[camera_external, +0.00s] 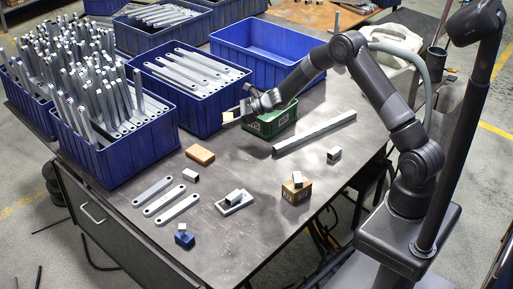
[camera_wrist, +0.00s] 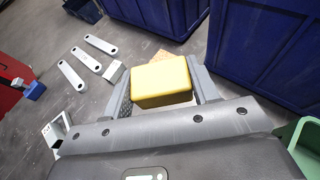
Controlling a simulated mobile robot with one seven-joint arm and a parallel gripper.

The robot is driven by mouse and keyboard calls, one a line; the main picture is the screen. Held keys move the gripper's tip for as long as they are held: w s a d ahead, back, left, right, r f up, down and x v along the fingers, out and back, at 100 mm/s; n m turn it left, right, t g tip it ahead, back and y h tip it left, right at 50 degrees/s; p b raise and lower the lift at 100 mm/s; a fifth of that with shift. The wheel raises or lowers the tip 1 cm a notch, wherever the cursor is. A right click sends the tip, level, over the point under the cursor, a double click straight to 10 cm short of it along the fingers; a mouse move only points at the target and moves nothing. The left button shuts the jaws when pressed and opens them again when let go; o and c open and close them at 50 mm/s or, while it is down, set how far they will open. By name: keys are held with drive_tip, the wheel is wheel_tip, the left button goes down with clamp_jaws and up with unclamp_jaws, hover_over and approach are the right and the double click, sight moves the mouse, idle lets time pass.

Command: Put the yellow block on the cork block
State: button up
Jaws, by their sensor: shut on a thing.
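The yellow block (camera_wrist: 162,82) sits between the two fingers of my gripper (camera_wrist: 163,92) in the wrist view. In the external view my gripper (camera_external: 236,114) holds the yellow block (camera_external: 228,117) in the air near the front of the blue bins. A flat tan block, which looks like the cork block (camera_external: 200,154), lies on the table below and a little left of my gripper. In the wrist view only a strip of the cork block (camera_wrist: 163,56) shows beyond the yellow block, which hides the rest. The two blocks look apart.
A green bin (camera_external: 270,122) stands close to my gripper's right. Blue bins (camera_external: 205,112) line the table's back. Flat metal brackets (camera_external: 165,198) and a small metal piece (camera_external: 190,175) lie in front of the cork block. A brown box (camera_external: 296,193) stands farther right.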

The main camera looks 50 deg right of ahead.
hover_over(206, 155)
wheel_tip(206, 155, down, 6)
drive_tip(key=shift+d+f, duration=0.1)
drive_tip(key=shift+f, duration=2.2)
drive_tip(key=shift+f, duration=0.15)
drive_tip(key=o, duration=1.1)
drive_tip(key=shift+c, duration=0.2)
